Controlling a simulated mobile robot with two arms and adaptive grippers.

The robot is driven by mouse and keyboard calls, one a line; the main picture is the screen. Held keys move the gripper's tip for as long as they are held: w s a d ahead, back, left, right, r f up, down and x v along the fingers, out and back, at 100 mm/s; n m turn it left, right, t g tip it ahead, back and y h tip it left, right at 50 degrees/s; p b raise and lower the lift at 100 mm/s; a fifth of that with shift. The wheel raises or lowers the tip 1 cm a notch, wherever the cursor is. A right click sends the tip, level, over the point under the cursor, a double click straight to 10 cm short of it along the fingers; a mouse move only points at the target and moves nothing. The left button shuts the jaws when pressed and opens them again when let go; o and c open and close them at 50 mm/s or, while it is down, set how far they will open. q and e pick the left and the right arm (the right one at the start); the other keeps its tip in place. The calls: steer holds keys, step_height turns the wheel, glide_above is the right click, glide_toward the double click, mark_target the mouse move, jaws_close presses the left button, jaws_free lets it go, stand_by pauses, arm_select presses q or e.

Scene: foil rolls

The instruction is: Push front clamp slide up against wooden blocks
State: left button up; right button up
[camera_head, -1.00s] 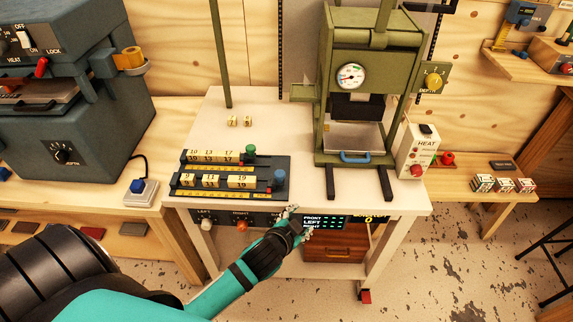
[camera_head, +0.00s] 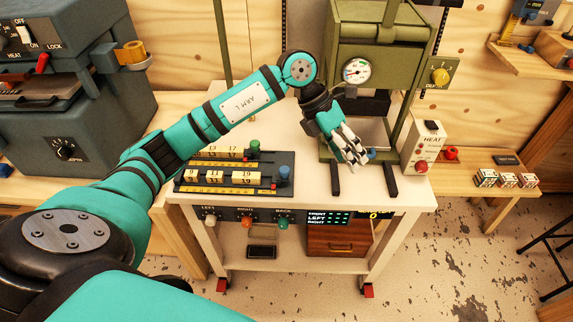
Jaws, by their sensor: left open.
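A dark two-row rack (camera_head: 235,190) lies on the front left of the white table. Its front row holds wooden blocks (camera_head: 218,177) with numbers on them. The front clamp slide with a blue knob (camera_head: 284,173) stands at the right end of that row, and a short gap seems to show between it and the blocks. The back row has wooden blocks (camera_head: 218,153) partly behind my left arm and a green knob (camera_head: 253,146) at its right. My left gripper (camera_head: 357,157) is open, pointing down in front of the press, right of the rack. My right gripper is out of view.
The white table top (camera_head: 311,190) is bare between the rack and the press's dark legs.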

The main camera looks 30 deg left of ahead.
mark_target(284, 169)
arm_select(q)
steer(key=a+r+n+y, duration=0.1)
steer(key=a+r+y, duration=0.15)
steer(key=a, duration=0.55)
steer(key=a+r+n+y, duration=0.1)
steer(key=a+y, duration=0.3)
steer(key=a, duration=0.4)
steer(key=shift+g+y, duration=0.25)
steer(key=shift+g, duration=0.15)
steer(key=f+p, duration=0.1)
steer(key=f, duration=0.7)
steer(key=f+p, duration=0.2)
steer(key=f, duration=0.7)
steer(key=shift+s+d, duration=0.15)
steer(key=shift+d, duration=0.05)
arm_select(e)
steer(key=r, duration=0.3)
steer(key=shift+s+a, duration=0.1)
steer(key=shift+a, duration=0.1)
arm_select(q)
steer(key=c, duration=1)
jaws_close()
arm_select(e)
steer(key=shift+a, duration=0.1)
arm_select(q)
steer(key=shift+a, duration=0.1)
